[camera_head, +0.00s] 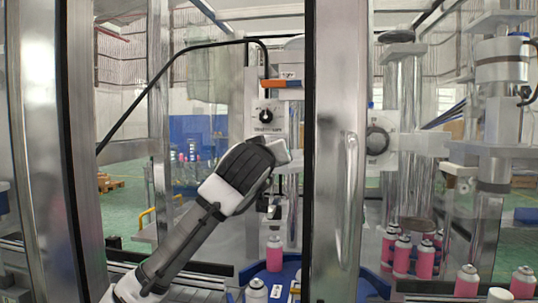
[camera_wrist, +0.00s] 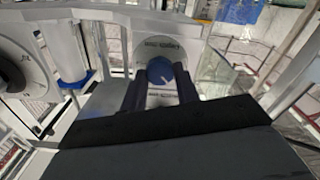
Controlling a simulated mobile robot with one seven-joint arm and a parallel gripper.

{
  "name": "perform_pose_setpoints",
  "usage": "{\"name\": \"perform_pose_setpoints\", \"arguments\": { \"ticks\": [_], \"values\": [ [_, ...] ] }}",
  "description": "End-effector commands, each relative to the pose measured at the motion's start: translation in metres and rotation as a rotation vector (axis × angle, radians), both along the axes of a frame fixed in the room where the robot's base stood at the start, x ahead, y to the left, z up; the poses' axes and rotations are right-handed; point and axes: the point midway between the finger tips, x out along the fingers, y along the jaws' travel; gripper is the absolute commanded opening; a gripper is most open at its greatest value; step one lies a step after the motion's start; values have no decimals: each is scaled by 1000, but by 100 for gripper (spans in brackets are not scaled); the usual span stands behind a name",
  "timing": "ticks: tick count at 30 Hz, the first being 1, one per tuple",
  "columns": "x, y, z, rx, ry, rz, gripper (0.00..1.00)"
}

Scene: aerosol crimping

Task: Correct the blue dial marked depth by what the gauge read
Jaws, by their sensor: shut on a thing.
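The blue dial (camera_wrist: 158,68) sits on a pale round plate with small lettering, too blurred to read, in the wrist view. A light pointer line crosses the dial's face. My gripper (camera_wrist: 162,82) has one dark finger on either side of the dial and is shut on it. In the head view my gripper (camera_head: 279,152) reaches up from the lower left to the machine's front, just below a black knob (camera_head: 266,115) on a white panel. The blue dial is hidden there behind my gripper. No gauge reading is legible.
In the head view a metal frame post (camera_head: 338,200) stands close to the right. Pink cans (camera_head: 274,255) stand below and to the right.

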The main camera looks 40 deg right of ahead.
Motion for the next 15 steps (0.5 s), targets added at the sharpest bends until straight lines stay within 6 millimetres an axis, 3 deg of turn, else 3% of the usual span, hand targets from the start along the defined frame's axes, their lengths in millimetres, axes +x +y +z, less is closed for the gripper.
{"name": "perform_pose_setpoints", "arguments": {
  "ticks": [15],
  "values": [
    [0, -1, 1, 140, -162, -2, 7]
  ]
}}
